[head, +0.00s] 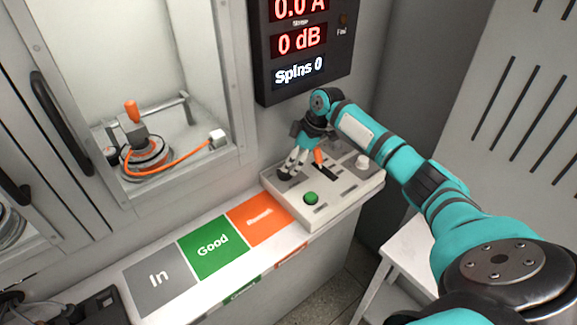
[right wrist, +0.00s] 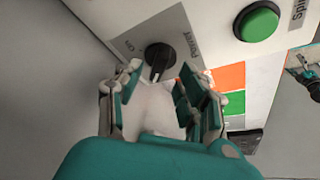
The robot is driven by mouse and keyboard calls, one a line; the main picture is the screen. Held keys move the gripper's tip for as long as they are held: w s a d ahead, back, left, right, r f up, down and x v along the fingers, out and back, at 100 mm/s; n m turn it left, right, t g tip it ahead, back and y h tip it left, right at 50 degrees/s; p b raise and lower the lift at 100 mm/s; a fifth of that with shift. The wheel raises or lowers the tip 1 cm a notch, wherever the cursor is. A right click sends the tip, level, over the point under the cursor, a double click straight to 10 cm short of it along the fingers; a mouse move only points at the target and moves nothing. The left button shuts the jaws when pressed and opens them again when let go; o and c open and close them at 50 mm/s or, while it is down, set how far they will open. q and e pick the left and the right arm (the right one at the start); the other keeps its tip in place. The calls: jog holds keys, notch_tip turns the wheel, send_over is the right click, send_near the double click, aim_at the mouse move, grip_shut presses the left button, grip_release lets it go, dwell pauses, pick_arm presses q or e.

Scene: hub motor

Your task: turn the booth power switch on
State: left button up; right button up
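The power switch is a black rotary knob (right wrist: 160,57) on the control panel. It has the label "Power" on its right and "On" at its upper left. Its pale pointer mark faces down in the right wrist view. My right gripper (right wrist: 160,98) is open, with its fingers apart on either side below the knob; I see no contact. In the head view my right gripper (head: 292,168) is low over the left part of the control panel (head: 340,200), and I cannot make out the knob there. My left gripper is not in view.
A green button (head: 311,198) and an orange lever (head: 319,158) are close to the gripper. A display (head: 300,45) above reads 0.0 A, 0 dB, Spins 0. A glass-fronted booth (head: 160,60) holds a motor (head: 146,155). The coloured mats (head: 212,243) are empty.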

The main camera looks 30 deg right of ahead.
jog(key=shift+x, duration=1.15)
jog(key=shift+w+f, duration=0.1)
jog(key=shift+f, duration=0.15)
jog(key=shift+a, duration=0.1)
jog(key=c, duration=0.7)
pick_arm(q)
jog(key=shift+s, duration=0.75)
pick_arm(e)
grip_shut()
